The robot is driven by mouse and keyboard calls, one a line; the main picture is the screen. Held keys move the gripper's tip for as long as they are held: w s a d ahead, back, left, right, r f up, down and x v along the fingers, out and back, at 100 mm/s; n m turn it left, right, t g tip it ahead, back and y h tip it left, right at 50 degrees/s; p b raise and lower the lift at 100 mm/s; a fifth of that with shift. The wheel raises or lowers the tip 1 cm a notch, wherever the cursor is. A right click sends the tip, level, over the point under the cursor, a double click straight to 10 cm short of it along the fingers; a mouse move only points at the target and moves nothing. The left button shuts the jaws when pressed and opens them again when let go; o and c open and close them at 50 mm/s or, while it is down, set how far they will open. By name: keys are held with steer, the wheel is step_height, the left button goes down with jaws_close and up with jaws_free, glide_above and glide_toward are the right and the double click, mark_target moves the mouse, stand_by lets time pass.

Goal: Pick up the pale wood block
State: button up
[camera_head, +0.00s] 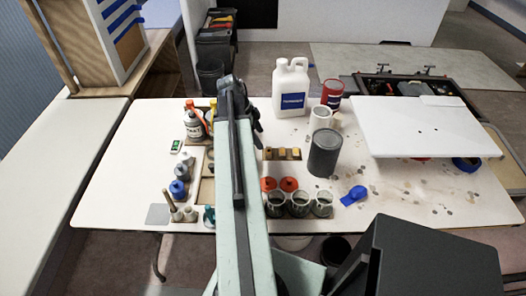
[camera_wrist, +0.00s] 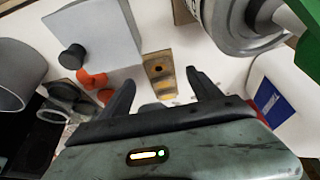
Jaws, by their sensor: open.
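My gripper (camera_wrist: 160,80) is open, its two dark fingers spread in the wrist view with nothing held between them. A narrow tan wooden piece (camera_wrist: 158,66) with a dark round spot and yellowish parts lies below and beyond the fingertips, apart from them. I cannot tell whether it is the pale wood block. In the head view, a small pale tan piece (camera_head: 337,120) stands beside the white mug (camera_head: 320,117), partly hidden, and may be the block. My arm hides most of the gripper in that view.
A white jug (camera_head: 291,88), a dark grey can (camera_head: 324,153) and a red can (camera_head: 332,93) stand on the white table. Several glass jars (camera_head: 299,204) line the front. A wooden tray (camera_head: 270,154) lies right of my arm. A raised white panel (camera_head: 425,128) is at right.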

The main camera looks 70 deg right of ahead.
mark_target(268, 151)
steer(key=b+x, duration=0.2)
steer(key=x, duration=0.1)
steer(key=shift+w+b, duration=0.15)
steer(key=shift+b, duration=0.15)
steer(key=shift+r, duration=0.15)
steer(key=b+x, duration=0.4)
steer(key=x, duration=0.1)
steer(key=shift+s+a+f+b, duration=0.2)
steer(key=shift+b, duration=0.15)
steer(key=shift+r, duration=0.2)
steer(key=c, duration=1.4)
step_height(268, 151, up, 10)
steer(key=p, duration=1)
steer(key=shift+r+p, duration=0.2)
steer(key=shift+p, duration=0.2)
